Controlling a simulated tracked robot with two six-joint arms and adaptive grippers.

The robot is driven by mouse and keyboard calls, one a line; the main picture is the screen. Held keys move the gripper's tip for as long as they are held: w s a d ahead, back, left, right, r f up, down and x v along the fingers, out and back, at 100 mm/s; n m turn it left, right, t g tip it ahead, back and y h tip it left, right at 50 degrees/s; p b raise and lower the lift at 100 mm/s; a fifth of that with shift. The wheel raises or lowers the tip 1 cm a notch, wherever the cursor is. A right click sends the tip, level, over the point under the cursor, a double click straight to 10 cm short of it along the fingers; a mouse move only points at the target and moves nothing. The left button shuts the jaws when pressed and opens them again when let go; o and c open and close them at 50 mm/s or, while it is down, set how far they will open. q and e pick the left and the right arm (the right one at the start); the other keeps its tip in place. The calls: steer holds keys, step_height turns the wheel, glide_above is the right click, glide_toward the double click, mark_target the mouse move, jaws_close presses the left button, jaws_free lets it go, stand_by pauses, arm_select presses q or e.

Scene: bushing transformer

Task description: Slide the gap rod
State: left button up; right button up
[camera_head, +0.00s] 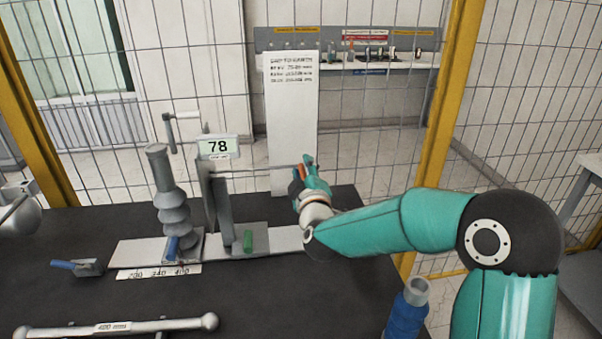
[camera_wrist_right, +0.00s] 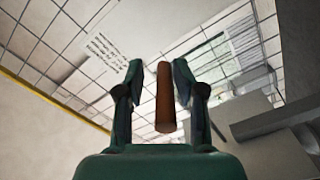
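A thin grey horizontal rod (camera_head: 262,170) runs from the upright bracket (camera_head: 222,203) toward my right gripper. An orange-brown handle (camera_head: 302,172) shows at its right end, among the fingers of my right gripper (camera_head: 311,172). In the right wrist view, the handle (camera_wrist_right: 164,98) stands between the two fingers (camera_wrist_right: 158,75). A gap shows on its left side; the right finger is close to it, and contact is unclear. A display reading 78 (camera_head: 218,147) sits above the bracket. A ribbed grey bushing (camera_head: 172,200) stands left of it. My left gripper is not in view.
A blue-handled clamp (camera_head: 80,267) and a metal bar (camera_head: 118,327) with rounded ends lie on the dark table (camera_head: 270,300). A blue bottle-like object (camera_head: 407,310) stands at the front right. Wire fencing stands behind.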

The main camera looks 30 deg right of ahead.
steer(key=shift+w+f, duration=0.15)
steer(key=shift+w, duration=0.05)
steer(key=shift+s, duration=0.25)
steer(key=v, duration=1.1)
steer(key=shift+s, duration=0.2)
steer(key=shift+a+f, duration=0.1)
